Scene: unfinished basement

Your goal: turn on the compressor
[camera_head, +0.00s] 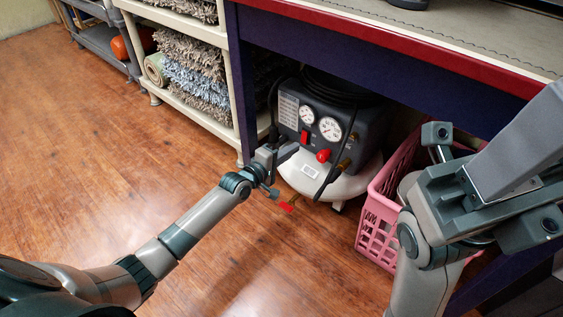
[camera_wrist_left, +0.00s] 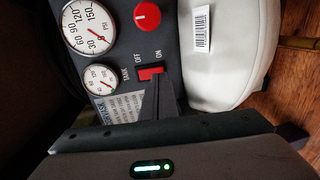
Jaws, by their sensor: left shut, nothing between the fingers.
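The compressor (camera_head: 345,120) stands on the floor under the workbench, a dark box with two gauges on a white tank. Its red power switch (camera_head: 304,137) is on the front panel. In the left wrist view the switch (camera_wrist_left: 150,73) sits beside the OFF and ON labels. My left gripper (camera_head: 296,148) is shut and empty, with its fingertips right at the switch. In the left wrist view the fingers (camera_wrist_left: 157,84) overlap the switch's lower edge; contact cannot be told. My right gripper (camera_head: 492,190) is raised at the right; its fingers are not clearly visible.
A pink crate (camera_head: 374,225) stands right of the compressor. The workbench (camera_head: 350,50) overhangs it, with a leg at left. The wooden floor (camera_head: 100,150) at left is clear.

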